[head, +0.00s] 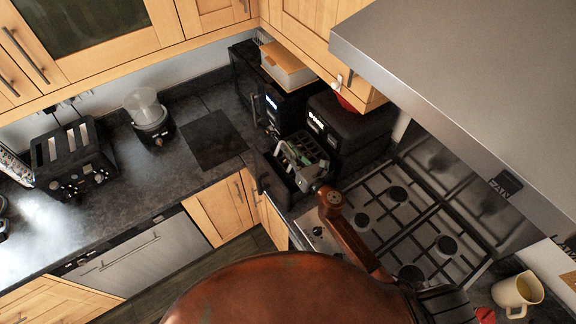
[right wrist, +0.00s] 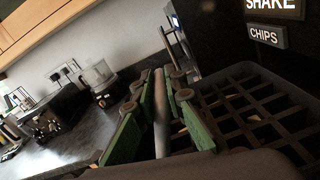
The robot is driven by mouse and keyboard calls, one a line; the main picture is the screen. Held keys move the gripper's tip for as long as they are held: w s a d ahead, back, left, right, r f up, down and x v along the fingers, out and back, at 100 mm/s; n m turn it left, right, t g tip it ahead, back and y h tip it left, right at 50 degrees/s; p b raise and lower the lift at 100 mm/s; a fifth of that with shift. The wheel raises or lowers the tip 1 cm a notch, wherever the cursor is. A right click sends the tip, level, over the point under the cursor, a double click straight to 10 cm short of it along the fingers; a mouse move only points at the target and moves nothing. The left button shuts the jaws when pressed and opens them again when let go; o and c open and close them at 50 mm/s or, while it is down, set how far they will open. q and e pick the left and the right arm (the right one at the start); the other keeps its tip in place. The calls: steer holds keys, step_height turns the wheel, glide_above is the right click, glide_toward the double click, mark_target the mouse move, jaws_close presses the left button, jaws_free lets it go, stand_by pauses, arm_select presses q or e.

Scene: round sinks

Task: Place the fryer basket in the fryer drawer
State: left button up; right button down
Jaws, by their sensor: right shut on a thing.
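The black fryer (head: 345,124) stands on the counter beside the hob. Its open dark drawer (head: 268,178) seems to stick out at the front, partly covered by my right gripper. My right gripper (head: 302,160) is over the drawer area. In the right wrist view its green-padded fingers (right wrist: 163,105) are shut on a narrow upright bar, seemingly the basket's handle. The black gridded fryer basket (right wrist: 268,112) lies right beside the fingers, below the fryer's SHAKE and CHIPS labels. Whether the basket sits inside the drawer or above it I cannot tell.
A gas hob (head: 400,215) lies to the right of the fryer, under a steel hood (head: 470,80). A toaster (head: 72,160) and a blender (head: 148,118) stand on the left counter. A yellowish jug (head: 518,291) is at the lower right. The left counter's middle is clear.

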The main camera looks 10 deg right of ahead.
steer(key=shift+f+b, duration=1.15)
steer(key=shift+f, duration=2.2)
steer(key=shift+f, duration=0.2)
steer(key=c, duration=2)
jaws_free()
steer(key=shift+r, duration=0.1)
